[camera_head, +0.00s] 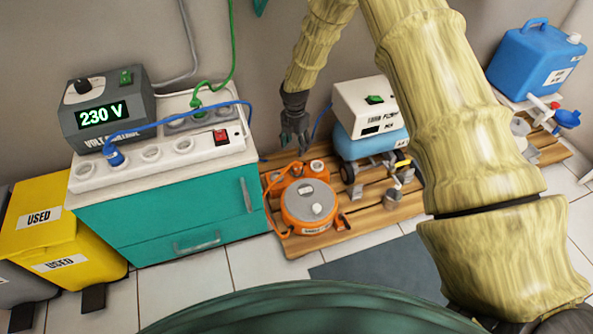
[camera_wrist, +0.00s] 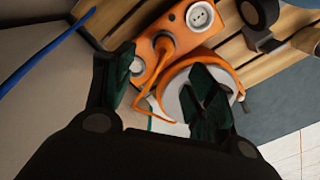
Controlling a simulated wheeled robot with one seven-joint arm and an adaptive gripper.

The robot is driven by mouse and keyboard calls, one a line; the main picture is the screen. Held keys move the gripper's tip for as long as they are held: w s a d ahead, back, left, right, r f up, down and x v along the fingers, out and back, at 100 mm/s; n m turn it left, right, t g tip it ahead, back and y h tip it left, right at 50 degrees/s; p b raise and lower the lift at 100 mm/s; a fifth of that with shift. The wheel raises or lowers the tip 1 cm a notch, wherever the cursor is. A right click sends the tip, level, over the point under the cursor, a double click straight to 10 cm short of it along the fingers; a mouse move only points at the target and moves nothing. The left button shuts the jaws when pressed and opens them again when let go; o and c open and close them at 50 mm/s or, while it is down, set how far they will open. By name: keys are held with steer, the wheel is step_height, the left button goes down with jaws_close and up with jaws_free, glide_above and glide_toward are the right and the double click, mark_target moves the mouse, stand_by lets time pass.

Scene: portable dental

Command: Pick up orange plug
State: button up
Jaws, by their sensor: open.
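The orange plug (camera_wrist: 164,45) sits in a socket of the orange socket box (camera_wrist: 186,22) in the wrist view, with an orange cord running from it. A white socket beside it is empty. The box also shows in the head view (camera_head: 318,179), next to the round orange cable reel (camera_head: 308,205) on the wooden pallet. My gripper (camera_head: 295,145) points down just above the box. In the wrist view my gripper (camera_wrist: 163,70) is open, one finger left of the plug, the other over the reel's grey top. Nothing is between the fingers; the exact height gap cannot be told.
A white-and-blue compressor unit (camera_head: 363,110) stands behind right of the reel. The teal cabinet (camera_head: 170,215) with a power strip (camera_head: 160,153) and voltage unit (camera_head: 108,108) is at left. A blue cable (camera_wrist: 45,55) runs left of my gripper. A grey mat (camera_head: 385,262) lies in front.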

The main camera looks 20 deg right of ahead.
mark_target(297, 162)
step_height(297, 162, down, 6)
steer(key=shift+d+r+b, duration=0.1)
steer(key=shift+r+b, duration=0.05)
steer(key=shift+b, duration=1.05)
steer(key=shift+s+d+f+b, duration=0.1)
steer(key=shift+d+f+b, duration=0.05)
steer(key=shift+f+b, duration=0.95)
steer(key=shift+s+d+f+b, duration=0.1)
steer(key=shift+f+b, duration=0.6)
steer(key=shift+f, duration=0.7)
steer(key=c, duration=1.2)
